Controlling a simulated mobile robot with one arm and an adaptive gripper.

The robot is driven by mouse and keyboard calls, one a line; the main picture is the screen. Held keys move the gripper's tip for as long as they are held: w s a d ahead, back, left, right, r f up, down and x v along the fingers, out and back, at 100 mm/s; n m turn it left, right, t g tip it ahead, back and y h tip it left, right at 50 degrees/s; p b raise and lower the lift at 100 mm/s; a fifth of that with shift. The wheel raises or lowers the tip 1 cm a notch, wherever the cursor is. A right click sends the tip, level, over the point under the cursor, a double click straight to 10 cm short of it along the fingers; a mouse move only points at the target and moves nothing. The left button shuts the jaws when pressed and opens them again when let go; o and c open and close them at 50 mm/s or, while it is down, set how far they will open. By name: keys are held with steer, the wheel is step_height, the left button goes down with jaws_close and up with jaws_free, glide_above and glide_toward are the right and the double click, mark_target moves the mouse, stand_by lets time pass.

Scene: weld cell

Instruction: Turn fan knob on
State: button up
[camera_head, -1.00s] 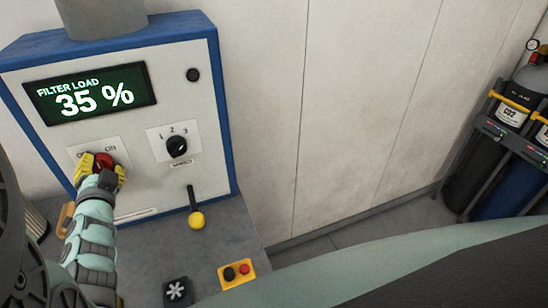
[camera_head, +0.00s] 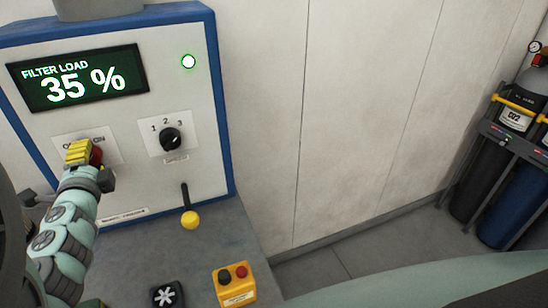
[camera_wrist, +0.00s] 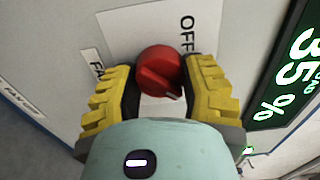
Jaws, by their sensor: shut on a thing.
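The red fan knob (camera_wrist: 160,72) sits on a white plate (camera_wrist: 150,28) with OFF lettering in the wrist view. My gripper (camera_wrist: 160,85) has its yellow fingers on both sides of the knob, shut on it. In the head view my gripper (camera_head: 84,153) is at the lower left of the panel, and a bit of the red knob (camera_head: 97,156) shows beside it. The OFF and ON lettering is partly hidden behind the gripper. A green lamp (camera_head: 188,62) glows at the panel's upper right.
A filter load display (camera_head: 77,78) reads 35 %. A black 1-2-3 selector (camera_head: 170,139) is right of the gripper. A yellow-tipped lever (camera_head: 190,219) and a yellow button box (camera_head: 234,286) lie below. Gas cylinders (camera_head: 470,178) stand at far right.

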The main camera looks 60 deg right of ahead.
steer(key=shift+f, duration=0.1)
stand_by(0.4)
steer(key=o, duration=1.3)
steer(key=shift+c, duration=0.2)
steer(key=v, duration=1.2)
